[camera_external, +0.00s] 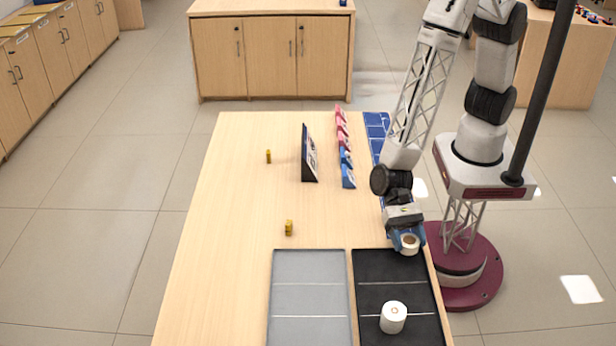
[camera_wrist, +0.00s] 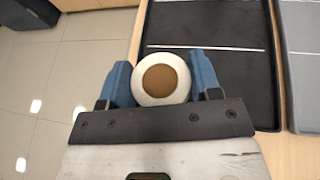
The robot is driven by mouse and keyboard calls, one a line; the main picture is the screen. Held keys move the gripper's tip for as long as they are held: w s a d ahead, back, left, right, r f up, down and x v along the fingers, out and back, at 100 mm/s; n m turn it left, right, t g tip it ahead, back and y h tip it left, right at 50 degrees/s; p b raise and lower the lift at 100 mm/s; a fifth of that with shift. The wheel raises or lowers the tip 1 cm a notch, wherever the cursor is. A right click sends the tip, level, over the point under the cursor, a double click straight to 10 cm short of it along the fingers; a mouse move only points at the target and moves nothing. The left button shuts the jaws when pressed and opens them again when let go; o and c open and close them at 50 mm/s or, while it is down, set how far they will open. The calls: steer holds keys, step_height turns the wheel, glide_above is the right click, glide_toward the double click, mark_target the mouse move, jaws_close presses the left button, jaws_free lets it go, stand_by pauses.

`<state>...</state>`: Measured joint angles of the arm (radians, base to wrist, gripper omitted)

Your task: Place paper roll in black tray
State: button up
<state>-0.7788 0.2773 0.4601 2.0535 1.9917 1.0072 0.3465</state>
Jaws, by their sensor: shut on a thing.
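My gripper (camera_external: 408,232) is shut on a white paper roll (camera_external: 408,243) with a brown core. In the wrist view the roll (camera_wrist: 160,79) sits between the two blue fingers of my gripper (camera_wrist: 162,82), its end facing the camera. The roll is at the back edge of the black tray (camera_external: 371,268), near the table's right edge; I cannot tell its exact height. The black tray also shows in the wrist view (camera_wrist: 215,25), above and right of the held roll. Another white paper roll (camera_external: 393,318) stands upright in the tray's front part.
A grey tray (camera_external: 311,265) lies left of the black tray. A small yellow object (camera_external: 289,228) stands behind it, and another (camera_external: 268,156) farther back. A dark upright stand (camera_external: 308,155) and a row of pink and blue items (camera_external: 345,160) are behind. The table's left side is clear.

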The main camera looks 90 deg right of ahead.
glide_above(392, 278)
steer(key=shift+f, duration=0.35)
steer(key=shift+f, duration=0.1)
steer(key=shift+f, duration=1.65)
steer(key=shift+f, duration=0.15)
steer(key=o, duration=0.9)
steer(key=shift+v, duration=6.05)
